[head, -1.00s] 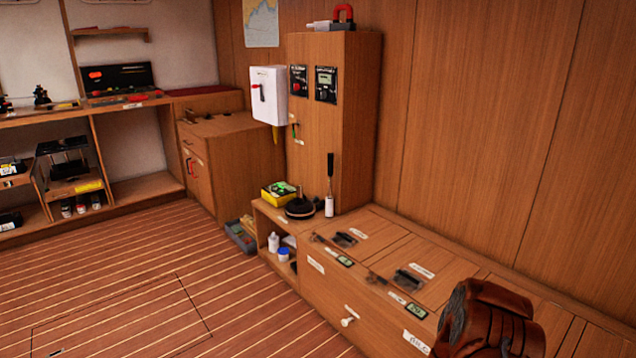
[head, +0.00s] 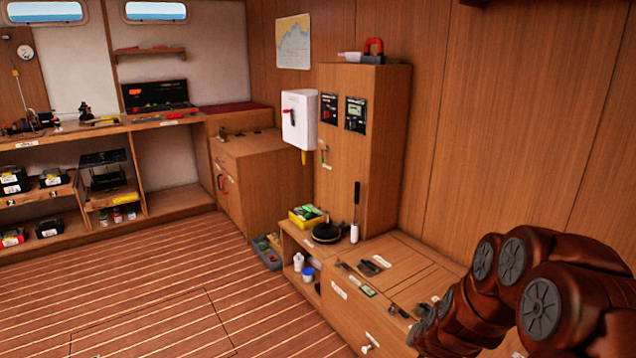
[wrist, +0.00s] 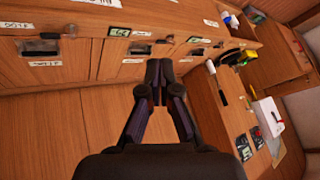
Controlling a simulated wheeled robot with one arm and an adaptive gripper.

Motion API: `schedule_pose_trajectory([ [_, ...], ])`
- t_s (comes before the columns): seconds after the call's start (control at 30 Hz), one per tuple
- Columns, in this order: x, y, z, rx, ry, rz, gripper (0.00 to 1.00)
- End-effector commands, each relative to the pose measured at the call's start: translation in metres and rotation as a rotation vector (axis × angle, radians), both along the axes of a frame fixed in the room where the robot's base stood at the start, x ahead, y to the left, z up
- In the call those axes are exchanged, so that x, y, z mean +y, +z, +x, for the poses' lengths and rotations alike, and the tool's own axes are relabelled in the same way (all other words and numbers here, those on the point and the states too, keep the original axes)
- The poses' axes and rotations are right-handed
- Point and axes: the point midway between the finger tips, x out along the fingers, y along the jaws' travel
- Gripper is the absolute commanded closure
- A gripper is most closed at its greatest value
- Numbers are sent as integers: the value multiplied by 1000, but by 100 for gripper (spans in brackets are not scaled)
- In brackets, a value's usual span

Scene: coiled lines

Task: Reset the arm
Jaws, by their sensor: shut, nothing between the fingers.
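My gripper (wrist: 159,84) shows in the wrist view with its dark fingertips together and nothing between them. It is above the long wooden bench (wrist: 90,48) with its labelled lids, apart from anything I can make out. In the head view my reddish-brown arm (head: 545,300) is folded at the lower right, over the near part of the bench (head: 400,262). The fingers cannot be made out in the head view.
A tall wooden cabinet (head: 385,160) with a white box (head: 299,120) on its side stands against the wall. A black round item (head: 327,233) and a yellow box (head: 306,217) sit at the bench's far end. The striped floor (head: 150,290) at left is clear.

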Motion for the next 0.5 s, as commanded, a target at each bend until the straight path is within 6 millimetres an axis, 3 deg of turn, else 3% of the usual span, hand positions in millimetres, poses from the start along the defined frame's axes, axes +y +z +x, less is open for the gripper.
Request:
schedule_pose_trajectory([
  [0.03, 10, 23, -7, 17, 32, 7, 100],
  [0.1, 23, 43, -22, 54, 79, 18, 100],
  [0.37, 60, 112, -88, 208, 240, 29, 100],
  [0.5, 72, 147, -132, 297, 314, 22, 100],
])
